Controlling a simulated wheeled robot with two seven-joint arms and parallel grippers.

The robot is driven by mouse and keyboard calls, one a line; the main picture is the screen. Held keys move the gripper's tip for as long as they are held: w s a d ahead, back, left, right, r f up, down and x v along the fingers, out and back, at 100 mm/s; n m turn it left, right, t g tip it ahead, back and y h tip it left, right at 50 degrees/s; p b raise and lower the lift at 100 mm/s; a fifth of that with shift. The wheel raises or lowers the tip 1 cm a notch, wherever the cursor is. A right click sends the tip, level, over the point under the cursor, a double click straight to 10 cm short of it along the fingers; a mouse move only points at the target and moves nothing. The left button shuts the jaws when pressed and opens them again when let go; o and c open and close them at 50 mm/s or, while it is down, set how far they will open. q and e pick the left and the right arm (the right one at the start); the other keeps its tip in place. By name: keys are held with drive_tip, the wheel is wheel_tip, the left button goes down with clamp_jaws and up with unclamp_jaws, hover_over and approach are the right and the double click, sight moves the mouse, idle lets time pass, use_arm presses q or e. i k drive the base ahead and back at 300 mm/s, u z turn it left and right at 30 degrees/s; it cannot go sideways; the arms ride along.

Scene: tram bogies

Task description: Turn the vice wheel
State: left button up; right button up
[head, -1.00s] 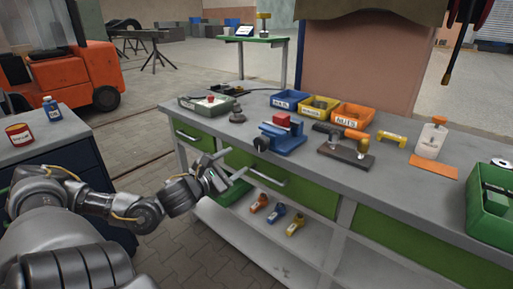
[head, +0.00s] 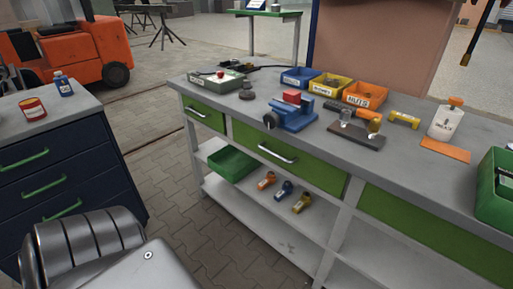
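The blue vice (head: 293,116) stands on the grey workbench (head: 233,116) near its front edge, left of the middle. A red block (head: 291,97) shows at its top. The dark round vice wheel (head: 270,120) is on the vice's left side, facing the bench's front edge. Nothing touches the wheel. Neither of my grippers shows in the head view. Only a grey part of my own body is at the bottom left.
Blue, yellow and orange bins (head: 365,95) stand behind the vice. A dark board (head: 356,135) with fittings lies right of it. A dark drawer cabinet (head: 62,160) stands left, with paved floor between.

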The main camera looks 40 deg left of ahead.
sight(271, 120)
drive_tip(key=u, duration=1.1)
